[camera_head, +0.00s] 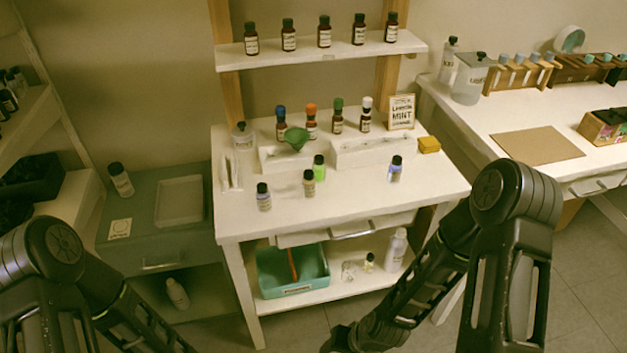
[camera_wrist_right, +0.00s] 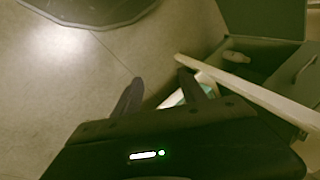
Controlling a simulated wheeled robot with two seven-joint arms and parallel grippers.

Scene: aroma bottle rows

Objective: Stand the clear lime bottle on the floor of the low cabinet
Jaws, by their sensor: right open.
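The low cabinet (camera_head: 150,238) is grey-green and stands left of the white table, with an open lower compartment. A pale clear bottle (camera_head: 177,292) is inside on its floor, leaning in the picture; it also shows in the right wrist view (camera_wrist_right: 236,57). A small bottle with bright lime-green contents (camera_head: 319,168) and a dark cap stands upright on the table top. I cannot read the labels, so I cannot tell which is the lime one. My right gripper (camera_wrist_right: 158,88) is open and empty, low in front of the table. My left gripper is out of view below the picture.
The white table (camera_head: 440,188) holds several small bottles and a green funnel (camera_head: 297,138). Its lower shelf holds a teal bin (camera_head: 292,289) and a clear bottle (camera_head: 396,248). A tray (camera_head: 180,202) and another bottle (camera_head: 120,179) are on the cabinet top. Floor at right is free.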

